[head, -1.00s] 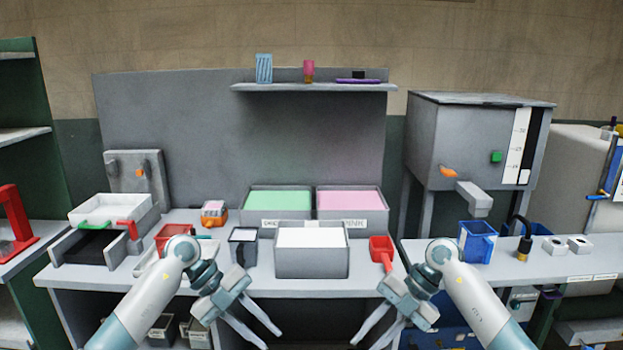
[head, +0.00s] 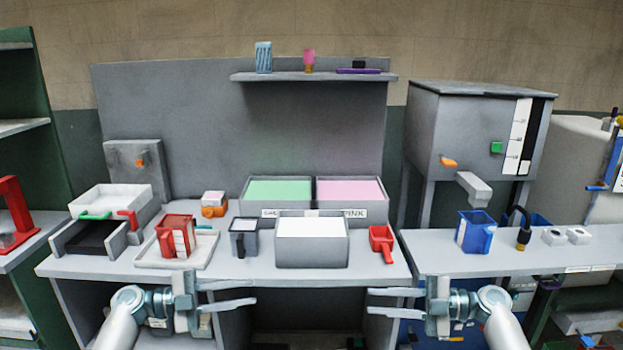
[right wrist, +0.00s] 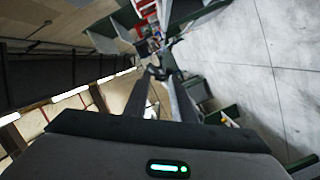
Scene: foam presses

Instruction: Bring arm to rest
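My left gripper (head: 228,294) is in front of the bench's front edge, below the bench top. Its two fingers point right, stand apart and hold nothing. My right gripper (head: 395,302) is in front of the gap between the two benches. Its two fingers point left, stand apart and hold nothing. In the right wrist view its fingers (right wrist: 165,105) reach away from the camera with a gap between them. Neither gripper touches anything that I can see.
The bench (head: 210,270) carries a red pitcher (head: 176,236), a grey cup (head: 243,238), a white-filled bin (head: 312,245) and a red scoop (head: 382,243). A blue pitcher (head: 475,232) stands on the right bench (head: 450,258). The space between my grippers is clear.

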